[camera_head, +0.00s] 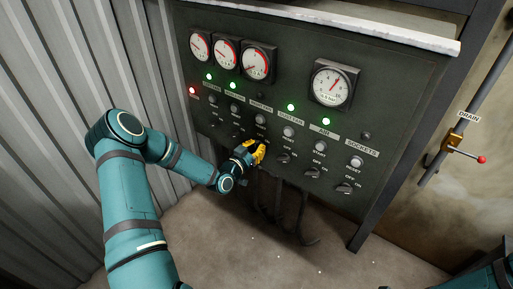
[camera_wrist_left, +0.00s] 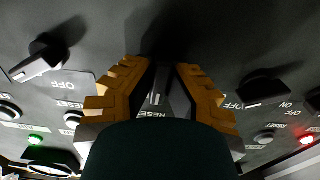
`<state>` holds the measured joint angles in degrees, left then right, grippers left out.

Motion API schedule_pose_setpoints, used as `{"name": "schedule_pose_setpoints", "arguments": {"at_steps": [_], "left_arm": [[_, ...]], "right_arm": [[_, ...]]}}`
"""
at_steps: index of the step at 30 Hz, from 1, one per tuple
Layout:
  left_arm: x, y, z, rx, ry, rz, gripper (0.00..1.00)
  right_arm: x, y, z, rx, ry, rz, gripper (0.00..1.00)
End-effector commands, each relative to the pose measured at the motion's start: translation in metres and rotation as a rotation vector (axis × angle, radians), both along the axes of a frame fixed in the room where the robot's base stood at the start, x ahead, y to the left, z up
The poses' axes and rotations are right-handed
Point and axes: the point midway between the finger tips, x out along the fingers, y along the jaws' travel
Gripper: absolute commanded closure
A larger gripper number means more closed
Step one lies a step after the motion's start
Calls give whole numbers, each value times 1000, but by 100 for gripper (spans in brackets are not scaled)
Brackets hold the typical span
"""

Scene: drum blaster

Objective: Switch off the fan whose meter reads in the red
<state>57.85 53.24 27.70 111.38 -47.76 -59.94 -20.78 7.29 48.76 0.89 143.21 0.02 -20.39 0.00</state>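A dark control panel (camera_head: 275,125) carries three small round meters (camera_head: 200,46), (camera_head: 226,54), (camera_head: 258,62) and a larger one (camera_head: 333,83) to their right. The dials have red markings; their needles are too small to read surely. Labelled columns of reset buttons and rotary switches (camera_head: 312,171) run below. My left gripper (camera_head: 258,152) is at the switch row, around the third column from the left. In the left wrist view its yellow fingers (camera_wrist_left: 158,90) close in on both sides of a switch knob (camera_wrist_left: 155,98), whose white mark is roughly vertical. My right gripper is out of view.
A red lamp (camera_head: 192,90) and several green lamps, one of them at the dust fan column (camera_head: 291,107), are lit. Neighbouring knobs (camera_wrist_left: 40,60), (camera_wrist_left: 265,90) flank the gripper. A drain valve (camera_head: 455,145) is at the right. Cables hang below the panel.

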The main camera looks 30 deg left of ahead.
Motion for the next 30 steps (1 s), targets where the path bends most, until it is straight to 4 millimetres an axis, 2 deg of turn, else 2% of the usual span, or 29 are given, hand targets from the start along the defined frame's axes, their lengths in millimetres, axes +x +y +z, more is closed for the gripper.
{"name": "schedule_pose_setpoints", "arguments": {"at_steps": [1,2,3,14,19,30], "left_arm": [[2,0,3,0,-8,1,72],[2,0,3,0,-8,1,61],[2,0,3,0,-7,0,56],[-3,1,1,1,-2,0,56],[-25,2,1,1,0,0,56],[-96,8,1,1,-2,0,56]], "right_arm": [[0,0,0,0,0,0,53],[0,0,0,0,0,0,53],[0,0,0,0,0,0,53],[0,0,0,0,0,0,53],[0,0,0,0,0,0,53],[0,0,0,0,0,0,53]]}}
